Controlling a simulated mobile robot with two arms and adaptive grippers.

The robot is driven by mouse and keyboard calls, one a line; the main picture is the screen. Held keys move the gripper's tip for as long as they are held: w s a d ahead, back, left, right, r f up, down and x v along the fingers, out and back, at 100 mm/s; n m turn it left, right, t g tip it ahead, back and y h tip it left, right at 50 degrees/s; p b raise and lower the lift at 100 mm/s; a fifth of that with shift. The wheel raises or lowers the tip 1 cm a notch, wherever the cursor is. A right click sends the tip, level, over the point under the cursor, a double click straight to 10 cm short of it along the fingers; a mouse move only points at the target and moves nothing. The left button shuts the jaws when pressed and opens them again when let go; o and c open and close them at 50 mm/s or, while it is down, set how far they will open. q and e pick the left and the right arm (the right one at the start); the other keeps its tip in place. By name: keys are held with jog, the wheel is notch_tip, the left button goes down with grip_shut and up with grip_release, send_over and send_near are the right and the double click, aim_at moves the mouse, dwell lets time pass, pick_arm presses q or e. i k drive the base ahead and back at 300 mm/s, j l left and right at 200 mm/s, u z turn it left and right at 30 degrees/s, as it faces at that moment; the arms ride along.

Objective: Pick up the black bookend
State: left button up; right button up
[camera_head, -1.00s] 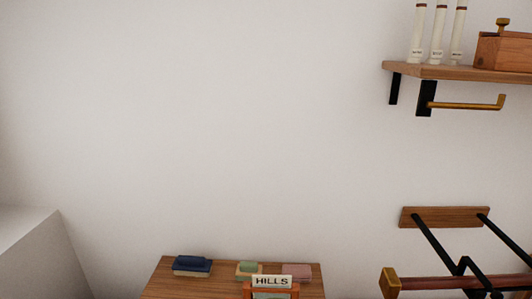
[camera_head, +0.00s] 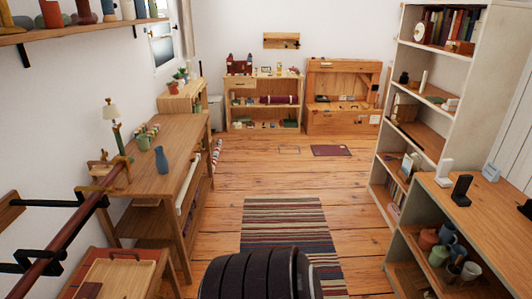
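A black upright piece with a flat foot (camera_head: 462,187), which looks like a black bookend, stands on the wooden top of the low cabinet (camera_head: 440,195) at the right. A similar white piece (camera_head: 444,171) stands behind it. Another dark object (camera_head: 525,208) is at the right edge, partly cut off, and I cannot tell what it is. Neither of my grippers is in view.
A tall white bookcase (camera_head: 440,90) stands behind the cabinet. A wooden desk (camera_head: 165,150) with a blue vase (camera_head: 161,160) lines the left wall. A striped rug (camera_head: 285,225) lies on the floor between. The floor beyond it is mostly clear.

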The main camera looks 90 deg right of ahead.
aim_at(464, 182)
jog(key=z, duration=4)
jog(key=i+j+z, duration=0.1)
jog(key=z, duration=0.15)
jog(key=i+j, duration=0.2)
jog(key=j, duration=0.15)
jog(key=i+j+z, duration=0.1)
jog(key=i+j, duration=0.35)
jog(key=j, duration=0.25)
jog(key=i+j+z, duration=0.1)
jog(key=i+j, duration=0.3)
jog(key=j, duration=0.3)
